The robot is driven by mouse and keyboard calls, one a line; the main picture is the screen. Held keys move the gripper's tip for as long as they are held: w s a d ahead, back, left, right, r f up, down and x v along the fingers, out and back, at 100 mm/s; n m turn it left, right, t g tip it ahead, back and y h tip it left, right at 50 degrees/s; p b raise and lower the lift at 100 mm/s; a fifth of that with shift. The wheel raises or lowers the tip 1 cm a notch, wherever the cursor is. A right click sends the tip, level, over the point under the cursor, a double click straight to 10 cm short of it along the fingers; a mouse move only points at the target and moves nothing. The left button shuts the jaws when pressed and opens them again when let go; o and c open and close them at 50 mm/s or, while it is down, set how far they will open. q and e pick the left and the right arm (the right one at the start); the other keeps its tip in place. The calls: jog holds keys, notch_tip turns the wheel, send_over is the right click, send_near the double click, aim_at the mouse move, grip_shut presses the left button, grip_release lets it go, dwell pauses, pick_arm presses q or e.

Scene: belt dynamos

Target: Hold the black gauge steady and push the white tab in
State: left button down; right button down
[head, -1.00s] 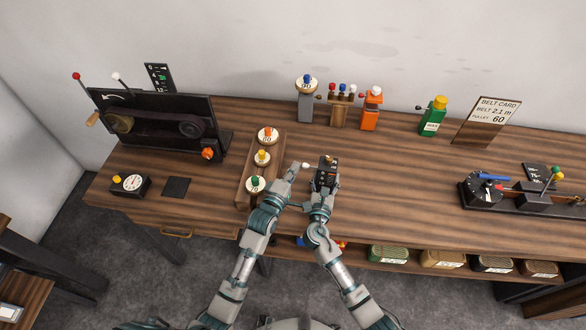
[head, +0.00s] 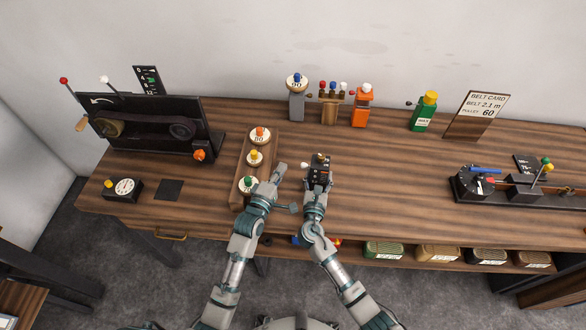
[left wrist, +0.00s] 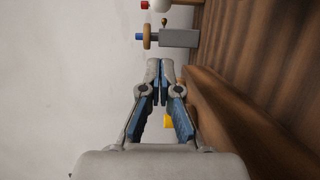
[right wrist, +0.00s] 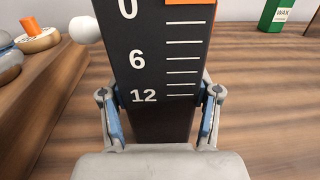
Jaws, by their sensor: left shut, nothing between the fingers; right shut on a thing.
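The black gauge (head: 319,172) stands upright on the bench. In the right wrist view the black gauge (right wrist: 160,60) shows white marks 0, 6 and 12, with an orange piece near the 0. The white tab (head: 304,166) is a round knob on the gauge's left side; it also shows in the right wrist view (right wrist: 85,30). My right gripper (head: 317,187) is shut on the gauge's lower part, a finger on each side. My left gripper (head: 282,168) is shut and empty, left of the white tab and apart from it. The tab is outside the left wrist view.
A wooden rack (head: 241,178) with several numbered pulleys lies close to the left gripper. A belt machine (head: 150,127) stands at the left. Posts and an orange bottle (head: 362,107) stand at the back. Bench right of the gauge is clear up to a dial device (head: 475,183).

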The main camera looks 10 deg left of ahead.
jog(key=shift+s+a+f, duration=0.1)
jog(key=shift+f, duration=0.1)
pick_arm(q)
jog(key=v, duration=0.8)
jog(key=shift+s, duration=0.4)
jog(key=shift+a, duration=0.1)
jog(key=shift+w, duration=0.1)
pick_arm(e)
jog(key=shift+c, duration=0.9)
grip_release()
jog(key=shift+r, duration=0.1)
